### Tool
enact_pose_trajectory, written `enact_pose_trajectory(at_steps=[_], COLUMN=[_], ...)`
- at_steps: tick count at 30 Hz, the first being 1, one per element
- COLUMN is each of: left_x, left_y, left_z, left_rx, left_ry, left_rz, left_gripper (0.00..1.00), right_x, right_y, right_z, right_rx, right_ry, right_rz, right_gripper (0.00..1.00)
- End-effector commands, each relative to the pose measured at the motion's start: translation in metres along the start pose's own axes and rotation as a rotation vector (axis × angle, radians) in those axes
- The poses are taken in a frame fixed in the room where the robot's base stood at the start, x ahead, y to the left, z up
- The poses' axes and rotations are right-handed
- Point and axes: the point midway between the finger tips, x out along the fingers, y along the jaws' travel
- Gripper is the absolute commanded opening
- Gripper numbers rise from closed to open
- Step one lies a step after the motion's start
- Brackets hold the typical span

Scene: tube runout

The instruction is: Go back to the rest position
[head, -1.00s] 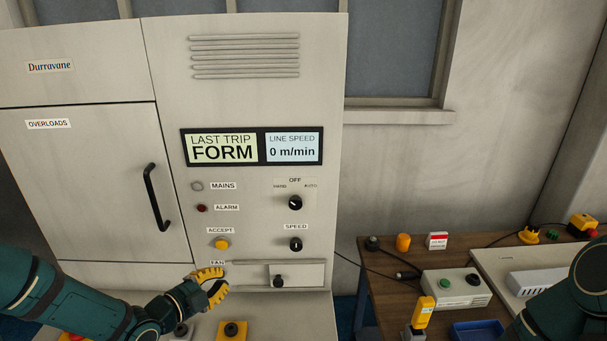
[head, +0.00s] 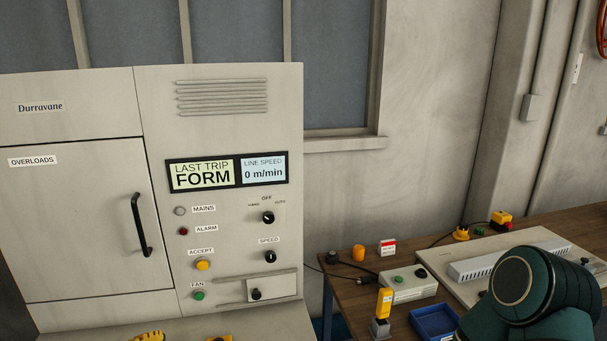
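My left gripper (head: 149,336) shows only as yellow ribbed fingers at the bottom edge, below the cabinet front and apart from its controls. Most of it is cut off, so its opening cannot be told. My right arm (head: 535,290) is a dark green link in the lower right, in front of the bench. Its gripper is out of view. The grey cabinet (head: 150,100) has a display reading LAST TRIP FORM (head: 203,175) and a line speed display (head: 263,169) reading 0 m/min. The green FAN button (head: 199,295) and yellow ACCEPT button (head: 202,264) are uncovered.
The wooden bench (head: 348,297) at right carries a grey box with a green button (head: 408,285), a blue tray (head: 434,321), a yellow device (head: 383,303) and an orange cylinder (head: 358,253). A black door handle (head: 141,225) sticks out on the cabinet's left.

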Motion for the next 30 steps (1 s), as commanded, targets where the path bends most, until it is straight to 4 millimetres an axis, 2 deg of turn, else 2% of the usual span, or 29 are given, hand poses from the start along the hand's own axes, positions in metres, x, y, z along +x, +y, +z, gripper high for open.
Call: enact_pose_trajectory(at_steps=[1, 5, 8, 11, 12, 15, 18, 24, 30], left_x=[0.01, 0.023, 0.03, 0.032, 0.03, 0.021, 0.006, -0.026, -0.062], left_y=[0.021, 0.067, 0.108, 0.158, 0.181, 0.233, 0.273, 0.329, 0.37], left_z=[-0.001, 0.002, 0.002, -0.003, -0.006, -0.015, -0.023, -0.036, -0.048], left_rx=[-0.112, -0.387, -0.603, -0.835, -0.931, -1.147, -1.304, -1.508, -1.636], left_ry=[-0.017, -0.105, -0.193, -0.316, -0.377, -0.551, -0.715, -1.011, -1.305], left_rz=[0.042, 0.135, 0.217, 0.312, 0.354, 0.442, 0.498, 0.547, 0.54], left_gripper=[0.0, 0.0, 0.0, 0.0, 0.0, 0.0, 0.0, 0.0, 0.0], right_x=[0.0, 0.0, 0.0, 0.0, 0.0, 0.0, 0.0, 0.0, 0.0], right_y=[0.0, 0.0, 0.0, 0.0, 0.0, 0.0, 0.0, 0.0, 0.0], right_z=[0.0, 0.0, -0.001, 0.0, 0.0, 0.0, 0.0, 0.0, 0.0], right_rx=[0.0, 0.0, 0.0, 0.0, 0.0, 0.0, 0.0, 0.0, 0.0], right_ry=[0.001, 0.001, 0.002, 0.001, 0.001, 0.001, 0.001, 0.001, 0.001], right_rz=[0.0, 0.0, 0.0, 0.0, 0.0, 0.0, 0.0, 0.0, 0.0], right_gripper=[0.47, 0.47, 0.47, 0.47, 0.47, 0.47, 0.47, 0.47, 0.47])
